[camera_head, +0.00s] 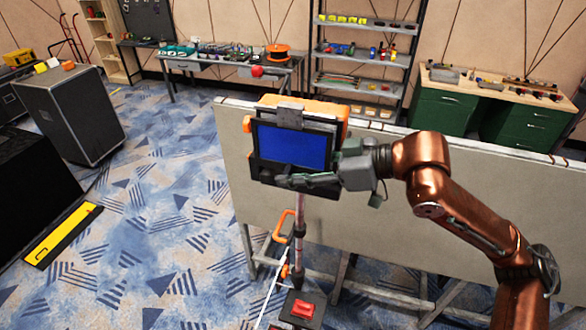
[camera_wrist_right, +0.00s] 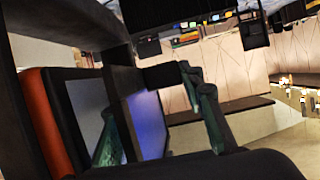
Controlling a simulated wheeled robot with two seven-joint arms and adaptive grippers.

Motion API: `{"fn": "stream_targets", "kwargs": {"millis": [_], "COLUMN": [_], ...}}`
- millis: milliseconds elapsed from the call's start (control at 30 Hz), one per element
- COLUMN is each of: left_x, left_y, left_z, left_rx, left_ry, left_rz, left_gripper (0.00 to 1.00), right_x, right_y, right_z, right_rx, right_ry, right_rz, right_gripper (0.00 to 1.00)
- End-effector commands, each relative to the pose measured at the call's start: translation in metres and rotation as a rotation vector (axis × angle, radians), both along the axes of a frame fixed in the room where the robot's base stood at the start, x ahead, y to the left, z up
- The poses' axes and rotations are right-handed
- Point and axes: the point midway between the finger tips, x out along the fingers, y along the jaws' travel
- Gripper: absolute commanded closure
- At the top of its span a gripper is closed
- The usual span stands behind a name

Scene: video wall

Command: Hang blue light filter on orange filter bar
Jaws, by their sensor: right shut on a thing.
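The blue light filter (camera_head: 291,146) is a blue panel in a black frame, upright in front of an orange-bodied light (camera_head: 325,106) on a stand. A grey hook-like piece (camera_head: 289,116) is at its top edge. My right gripper (camera_head: 322,172) is shut on the filter's lower right side. In the right wrist view the filter's blue face (camera_wrist_right: 147,118) is close to the light's pale panel (camera_wrist_right: 86,108) and orange edge (camera_wrist_right: 47,125). I cannot tell whether the hook rests on an orange bar; any bar there is hidden. My left gripper is not in view.
A large pale panel (camera_head: 400,215) stands behind the light and my right arm. The stand's pole (camera_head: 298,225) runs down to a base with a red part (camera_head: 303,309). A black case (camera_head: 70,112) stands at left. Patterned floor (camera_head: 165,210) is open left of the stand.

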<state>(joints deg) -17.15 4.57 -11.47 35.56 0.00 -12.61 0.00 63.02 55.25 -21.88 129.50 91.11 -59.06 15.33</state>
Motion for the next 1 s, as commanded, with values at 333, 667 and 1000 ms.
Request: {"fn": "stream_targets", "kwargs": {"millis": [333, 667, 1000], "left_x": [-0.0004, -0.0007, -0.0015], "left_y": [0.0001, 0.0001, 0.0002], "left_z": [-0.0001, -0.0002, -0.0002], "left_rx": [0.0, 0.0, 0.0], "left_ry": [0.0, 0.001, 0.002], "left_rz": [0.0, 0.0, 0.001], "left_gripper": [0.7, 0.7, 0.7], "right_x": [-0.0001, 0.0003, 0.0014], "right_y": [0.0001, -0.0002, -0.0009], "right_z": [-0.001, -0.0009, -0.0003], "right_rx": [0.0, 0.0, 0.0], "right_ry": [0.0, 0.0, -0.002], "right_rz": [0.0, -0.001, -0.004], "right_gripper": [0.64, 0.44, 0.44]}}
